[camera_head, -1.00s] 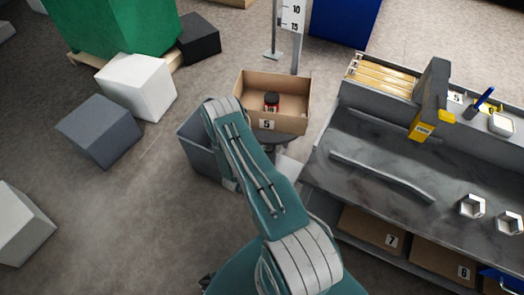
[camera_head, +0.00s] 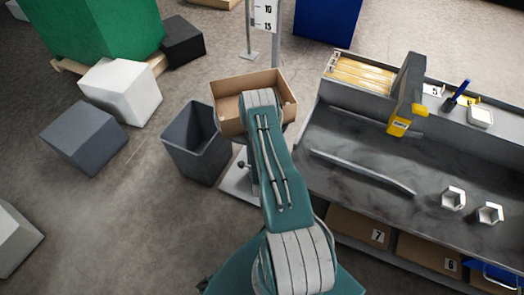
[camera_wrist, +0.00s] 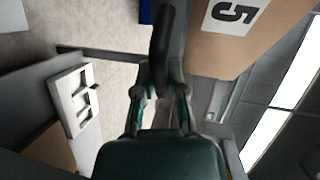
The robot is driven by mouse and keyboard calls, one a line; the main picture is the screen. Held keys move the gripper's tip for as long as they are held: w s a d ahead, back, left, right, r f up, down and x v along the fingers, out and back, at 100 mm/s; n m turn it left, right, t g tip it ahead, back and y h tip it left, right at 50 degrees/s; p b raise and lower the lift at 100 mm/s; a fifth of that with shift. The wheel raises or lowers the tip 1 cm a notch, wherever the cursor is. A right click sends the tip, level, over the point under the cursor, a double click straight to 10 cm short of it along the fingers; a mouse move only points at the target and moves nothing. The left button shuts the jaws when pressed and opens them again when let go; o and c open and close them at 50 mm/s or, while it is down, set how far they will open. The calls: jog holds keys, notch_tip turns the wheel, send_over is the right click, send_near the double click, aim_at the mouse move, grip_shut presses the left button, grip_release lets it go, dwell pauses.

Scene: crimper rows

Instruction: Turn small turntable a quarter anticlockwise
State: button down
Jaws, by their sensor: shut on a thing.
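The small turntable (camera_wrist: 166,40) shows in the wrist view as a dark curved rim, nearly edge-on, beside a cardboard box labelled 5 (camera_wrist: 240,25) that rests on it. My gripper (camera_wrist: 163,100) is shut on this rim, with one finger on either side. In the head view the open box (camera_head: 228,112) stands tilted in the picture at the far end of my arm. My arm covers its middle and its label, and hides the gripper and most of the turntable. The pale stand base (camera_head: 238,183) shows below the box.
A grey bin (camera_head: 195,140) stands just left of the box. The workbench (camera_head: 340,140) is close on the right, with a metal bar (camera_head: 362,172) on top. A post with a numbered scale (camera_head: 264,18) stands behind the box. White and grey blocks (camera_head: 120,92) lie further left.

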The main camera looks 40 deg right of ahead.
jog(key=shift+s+d+f+y, duration=0.25)
jog(key=shift+s+y, duration=0.05)
jog(key=shift+n, duration=0.3)
jog(key=c, duration=0.7)
grip_release()
jog(key=shift+d, duration=0.1)
jog(key=shift+w+d+r, duration=0.1)
